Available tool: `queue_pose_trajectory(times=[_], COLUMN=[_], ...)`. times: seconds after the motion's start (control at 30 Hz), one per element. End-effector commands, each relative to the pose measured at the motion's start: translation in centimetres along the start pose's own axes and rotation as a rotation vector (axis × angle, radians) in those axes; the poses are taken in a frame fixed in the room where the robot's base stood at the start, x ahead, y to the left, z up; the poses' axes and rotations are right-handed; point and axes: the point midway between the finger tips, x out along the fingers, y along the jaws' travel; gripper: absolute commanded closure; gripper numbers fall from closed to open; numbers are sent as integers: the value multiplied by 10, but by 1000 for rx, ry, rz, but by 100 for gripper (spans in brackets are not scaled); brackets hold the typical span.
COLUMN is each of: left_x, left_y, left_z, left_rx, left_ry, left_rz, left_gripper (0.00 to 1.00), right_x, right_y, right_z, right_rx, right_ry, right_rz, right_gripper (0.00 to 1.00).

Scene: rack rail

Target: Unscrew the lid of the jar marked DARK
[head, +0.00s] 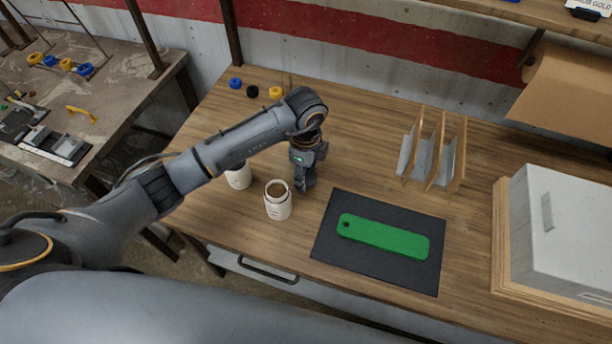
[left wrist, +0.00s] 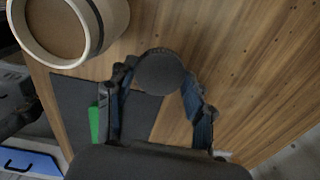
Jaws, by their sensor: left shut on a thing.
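A white jar (head: 278,208) stands open on the wooden table, with brown showing inside. It also shows at the upper left of the left wrist view (left wrist: 116,22). A second white jar (head: 238,180) stands behind it to the left, its top hidden by my arm. I cannot read a mark on either jar. My left gripper (head: 304,188) points down just right of the open jar. In the left wrist view it is shut on a dark round lid (left wrist: 160,72), apart from the jar. I cannot tell whether the lid touches the table. My right gripper is out of view.
A green bar (head: 383,236) lies on a dark mat (head: 330,250) to the right. Blue, black and yellow small pieces (head: 253,91) sit at the back. An upright divider rack (head: 435,150) and a grey box (head: 560,235) stand on the right. Bare table lies behind the mat.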

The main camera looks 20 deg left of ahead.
Motion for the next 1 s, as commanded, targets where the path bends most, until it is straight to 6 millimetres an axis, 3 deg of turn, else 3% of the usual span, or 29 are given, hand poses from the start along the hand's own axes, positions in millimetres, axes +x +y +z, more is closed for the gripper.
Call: queue_pose_trajectory(times=[0.33, 0.73, 0.77, 0.8, 0.87, 1.0], left_x=[36, 42, 42, 41, 41, 41], left_y=[-6, -6, -6, -6, -6, -6], left_z=[2, 2, 2, 2, 2, 2], left_rx=[-1, 0, 0, 0, 0, 0], left_ry=[0, 0, 0, 0, 0, 0], left_rz=[2, -1, -1, -1, -1, -1], left_gripper=[85, 85, 45, 37, 25, 25], right_x=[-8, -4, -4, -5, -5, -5], right_y=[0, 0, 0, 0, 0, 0], right_z=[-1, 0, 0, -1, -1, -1], right_rx=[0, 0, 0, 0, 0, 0], right_ry=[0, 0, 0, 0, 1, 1], right_rz=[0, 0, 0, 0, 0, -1], right_gripper=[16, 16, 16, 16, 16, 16])
